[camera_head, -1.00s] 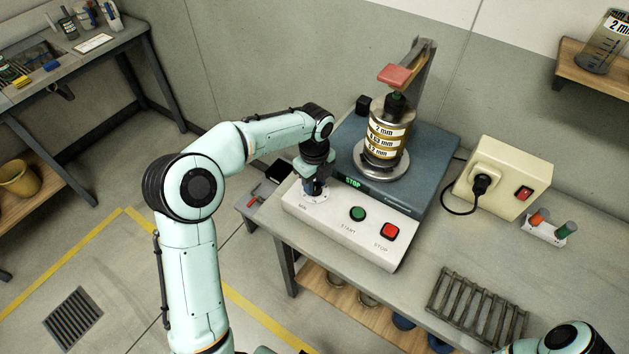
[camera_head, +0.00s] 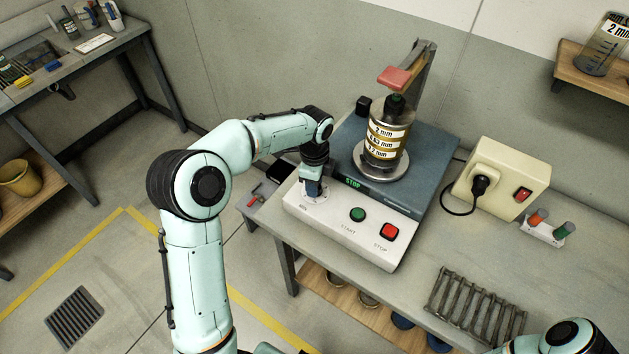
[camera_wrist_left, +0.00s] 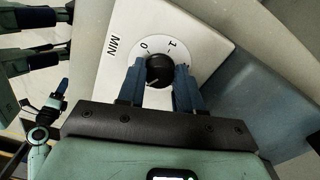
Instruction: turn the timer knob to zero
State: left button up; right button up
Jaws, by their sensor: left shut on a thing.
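The timer knob (camera_wrist_left: 158,71) is a black round knob on a white dial plate marked MIN, with 0 and 1 showing on its scale in the left wrist view. Its white pointer line aims to the lower left in that view, away from the 0 mark. My left gripper (camera_wrist_left: 159,78) is shut on the knob, one blue finger at each side. In the head view my left gripper (camera_head: 313,188) points down at the left end of the white control panel (camera_head: 325,222) and hides the knob. Of my right arm, only a link shows at bottom right; its gripper is out of view.
The panel has a green START button (camera_head: 358,214) and a red STOP button (camera_head: 389,230). Behind it a sieve stack (camera_head: 386,140) stands under a clamp arm (camera_head: 400,77). A cream power box (camera_head: 503,178) and a metal rack (camera_head: 476,305) are to the right.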

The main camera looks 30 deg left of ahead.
pick_arm(q)
jog(key=n, duration=0.4)
jog(key=shift+s+d+n, duration=0.1)
jog(key=shift+n, duration=0.2)
jog(key=n, duration=0.4)
jog(key=shift+n, duration=0.3)
jog(key=n, duration=0.4)
jog(key=shift+d, duration=0.1)
jog(key=shift+n, duration=2.1)
jog(key=o, duration=1)
jog(key=shift+o, duration=0.2)
